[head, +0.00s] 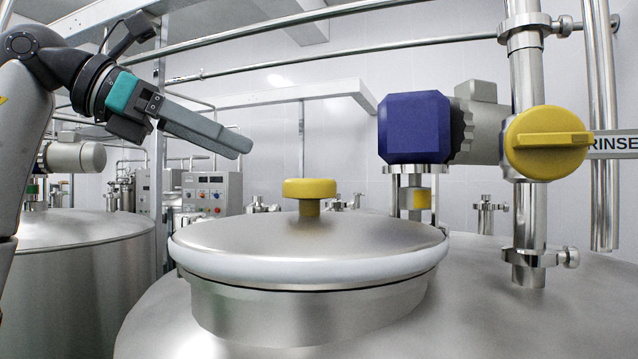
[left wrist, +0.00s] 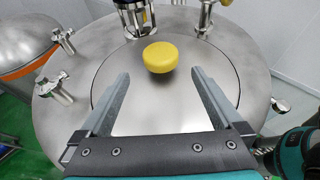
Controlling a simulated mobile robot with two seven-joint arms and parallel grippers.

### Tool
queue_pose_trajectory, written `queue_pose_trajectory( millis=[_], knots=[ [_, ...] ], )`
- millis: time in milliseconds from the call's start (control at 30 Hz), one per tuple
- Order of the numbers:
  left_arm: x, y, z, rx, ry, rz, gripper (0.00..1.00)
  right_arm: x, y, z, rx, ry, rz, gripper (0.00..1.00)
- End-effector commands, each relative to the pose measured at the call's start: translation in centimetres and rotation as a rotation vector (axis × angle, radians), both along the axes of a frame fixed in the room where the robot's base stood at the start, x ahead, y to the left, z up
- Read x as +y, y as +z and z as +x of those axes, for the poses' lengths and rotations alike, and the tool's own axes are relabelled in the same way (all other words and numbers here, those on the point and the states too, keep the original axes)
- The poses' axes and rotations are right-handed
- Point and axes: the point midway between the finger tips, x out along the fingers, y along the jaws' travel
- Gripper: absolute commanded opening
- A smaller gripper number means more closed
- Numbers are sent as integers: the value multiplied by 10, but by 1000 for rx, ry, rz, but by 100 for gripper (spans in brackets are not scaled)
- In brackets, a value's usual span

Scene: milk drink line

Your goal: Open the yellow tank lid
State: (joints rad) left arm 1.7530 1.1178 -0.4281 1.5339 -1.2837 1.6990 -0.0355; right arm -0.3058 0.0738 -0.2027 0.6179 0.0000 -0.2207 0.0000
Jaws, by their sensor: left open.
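The round steel tank lid (head: 245,238) sits flat on the neck of the tank, its pale rim level all round, and looks closed. A yellow knob (head: 310,188) stands upright at the middle of the lid. My left gripper (head: 245,148) is in the air above and to the left of the knob, touching nothing. In the left wrist view the lid (left wrist: 160,112) lies below the fingers, and the yellow knob (left wrist: 160,57) is seen from above, beyond and between the two open fingertips (left wrist: 160,75). My right gripper is not in the head view.
A blue motor housing (head: 414,127) and a vertical pipe with a yellow valve handle (head: 547,142) stand right of the lid. A "RINSE" sign (head: 613,144) is beside it. Another tank (head: 85,236) is at the left. The air above the lid is free.

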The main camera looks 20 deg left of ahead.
Motion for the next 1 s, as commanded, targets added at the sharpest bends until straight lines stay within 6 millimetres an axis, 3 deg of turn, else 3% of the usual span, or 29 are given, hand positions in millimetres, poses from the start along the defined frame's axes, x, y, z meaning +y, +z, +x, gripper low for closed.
queue_pose_trajectory(
  millis=[167, 500, 1000],
  knots=[
    [-26, -17, 28, 5, -4, 2, 100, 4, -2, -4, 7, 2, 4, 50],
    [-65, -39, 71, 3, -3, 0, 100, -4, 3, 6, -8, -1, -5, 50],
    [-74, -46, 82, 1, -2, -1, 99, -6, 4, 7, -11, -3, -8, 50]
  ],
)
